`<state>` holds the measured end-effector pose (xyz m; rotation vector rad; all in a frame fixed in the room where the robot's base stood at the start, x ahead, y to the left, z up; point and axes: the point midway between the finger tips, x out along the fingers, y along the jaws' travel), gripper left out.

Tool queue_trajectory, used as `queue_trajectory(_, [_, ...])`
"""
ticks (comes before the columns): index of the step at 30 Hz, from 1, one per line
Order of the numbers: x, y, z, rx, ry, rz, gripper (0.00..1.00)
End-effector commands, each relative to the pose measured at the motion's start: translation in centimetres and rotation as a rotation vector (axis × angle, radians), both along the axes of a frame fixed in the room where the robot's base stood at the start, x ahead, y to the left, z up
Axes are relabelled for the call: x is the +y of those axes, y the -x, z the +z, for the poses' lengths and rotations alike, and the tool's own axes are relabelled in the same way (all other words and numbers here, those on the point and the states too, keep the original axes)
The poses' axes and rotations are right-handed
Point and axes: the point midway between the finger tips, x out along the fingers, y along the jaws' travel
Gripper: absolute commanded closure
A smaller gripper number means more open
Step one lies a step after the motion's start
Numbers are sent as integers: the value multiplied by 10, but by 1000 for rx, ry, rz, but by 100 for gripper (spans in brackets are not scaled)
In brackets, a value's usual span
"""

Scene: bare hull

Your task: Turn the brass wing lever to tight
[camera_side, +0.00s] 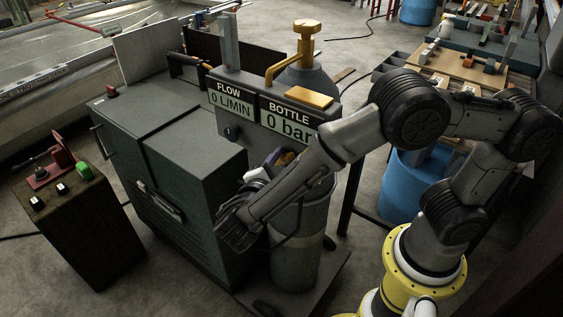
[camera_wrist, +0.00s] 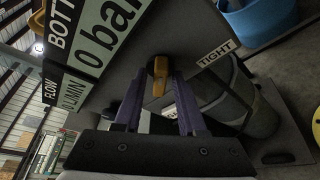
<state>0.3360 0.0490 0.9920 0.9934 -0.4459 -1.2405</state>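The brass wing lever (camera_wrist: 160,72) sits on the dark panel in the wrist view, just ahead of and between my fingertips. A white TIGHT label (camera_wrist: 214,53) is on the panel to its right. My gripper (camera_wrist: 158,82) has two purple fingers that stand apart, one on each side of the lever; I cannot tell whether either touches it. In the side view, my gripper (camera_side: 279,158) is below the displays at the cylinder's top, and my arm hides most of the lever there.
The FLOW display (camera_side: 231,102) reads 0 L/MIN and the BOTTLE display (camera_side: 288,120) reads 0 bar. A grey cylinder (camera_side: 297,250) stands below. A green-grey cabinet (camera_side: 190,165) is at left, and a blue bin (camera_side: 400,190) is behind my arm.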

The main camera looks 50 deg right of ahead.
Motion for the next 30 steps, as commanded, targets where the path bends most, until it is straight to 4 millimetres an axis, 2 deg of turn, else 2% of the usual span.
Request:
queue_trajectory(1, [0,0,0,0,0,0,72])
queue_trajectory(6, [0,0,0,0,0,0,100])
queue_trajectory(20, [0,1,-1,-35,1,1,100])
queue_trajectory(30, [0,2,-3,-242,1,3,100])
